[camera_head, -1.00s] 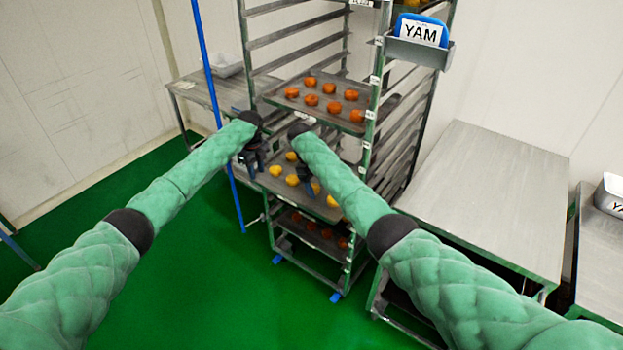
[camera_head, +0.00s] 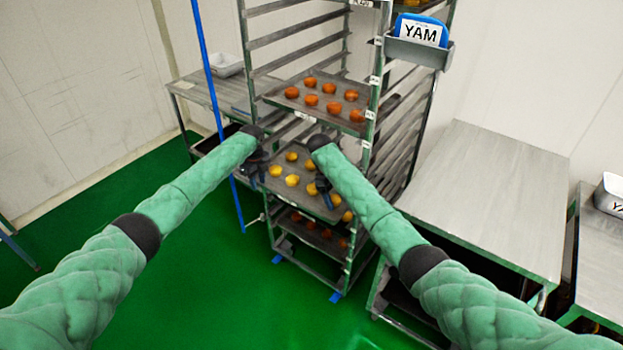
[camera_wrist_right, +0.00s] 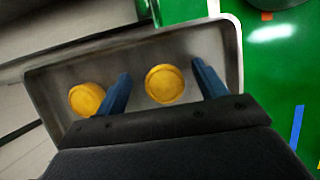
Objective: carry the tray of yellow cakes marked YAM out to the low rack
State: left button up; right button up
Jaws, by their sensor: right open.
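The tray of yellow cakes (camera_head: 278,192) sits at a middle level of the tall rack, below a tray of orange cakes (camera_head: 318,117). Several yellow cakes (camera_head: 292,180) lie on it. My left gripper (camera_head: 256,178) is at the tray's left front corner; its jaws are too small to read. My right gripper (camera_head: 326,197) is over the right front part of the tray. In the right wrist view the right gripper (camera_wrist_right: 162,87) is open above the tray (camera_wrist_right: 215,50), with one yellow cake (camera_wrist_right: 164,84) showing between its fingers. A YAM sign (camera_head: 420,33) hangs at the rack's upper right.
The tall rack (camera_head: 370,130) has another tray of orange cakes (camera_head: 312,228) below. A blue pole (camera_head: 215,100) stands left of it. A steel table (camera_head: 490,200) is at right, another table (camera_head: 205,92) behind at left. Green floor (camera_head: 190,270) in front is clear.

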pick_arm(q)
grip_shut()
pick_arm(e)
jog(key=c, duration=0.7)
grip_shut()
pick_arm(q)
jog(key=shift+r, duration=0.1)
pick_arm(e)
jog(key=shift+r, duration=0.1)
pick_arm(q)
jog(key=shift+r, duration=0.1)
pick_arm(e)
jog(key=shift+r, duration=0.1)
